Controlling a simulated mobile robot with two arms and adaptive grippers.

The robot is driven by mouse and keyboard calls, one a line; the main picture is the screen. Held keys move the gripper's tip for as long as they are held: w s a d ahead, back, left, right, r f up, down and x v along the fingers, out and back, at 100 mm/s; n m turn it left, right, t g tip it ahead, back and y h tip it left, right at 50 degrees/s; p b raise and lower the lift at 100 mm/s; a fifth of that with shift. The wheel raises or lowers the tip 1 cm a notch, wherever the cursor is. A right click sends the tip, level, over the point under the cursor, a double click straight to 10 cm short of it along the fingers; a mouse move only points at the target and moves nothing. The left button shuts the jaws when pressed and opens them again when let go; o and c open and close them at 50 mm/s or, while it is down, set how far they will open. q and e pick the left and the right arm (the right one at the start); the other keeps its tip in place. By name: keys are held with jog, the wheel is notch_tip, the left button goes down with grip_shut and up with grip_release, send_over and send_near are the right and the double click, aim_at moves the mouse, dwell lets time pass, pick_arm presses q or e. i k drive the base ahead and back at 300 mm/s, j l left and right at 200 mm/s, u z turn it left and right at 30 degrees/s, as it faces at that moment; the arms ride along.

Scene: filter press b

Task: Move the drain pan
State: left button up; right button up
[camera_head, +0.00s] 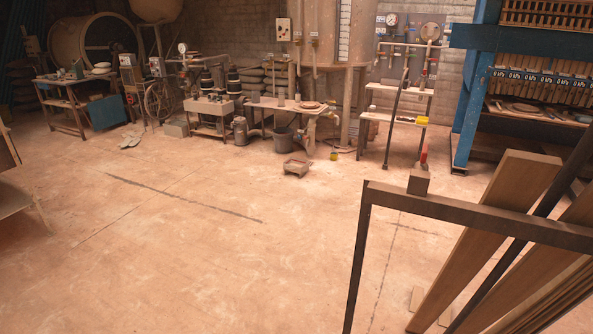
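Neither of my grippers shows in the head view.
A dark metal rack (470,213) with leaning wooden planks (490,230) blocks the right foreground. A blue press frame (472,110) stands behind it. Benches, a bucket (283,139) and a tank (327,40) line the back. The middle floor is clear. A tan-topped piece (12,198) stands at left.

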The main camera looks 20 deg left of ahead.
aim_at(301, 166)
jog(key=i+j+u, duration=1)
jog(key=j+u, duration=0.15)
jog(key=i+j+z, duration=0.1)
jog(key=i, duration=0.35)
jog(key=i+j+z, duration=0.1)
jog(key=i+j, duration=0.15)
jog(key=i, duration=0.15)
jog(key=i+l+z, duration=0.15)
jog(key=i+z, duration=0.6)
jog(key=i+j+z, duration=0.15)
jog(key=i+z, duration=0.2)
jog(key=i, duration=0.85)
jog(key=i+l+u, duration=0.15)
jog(key=i, duration=1.2)
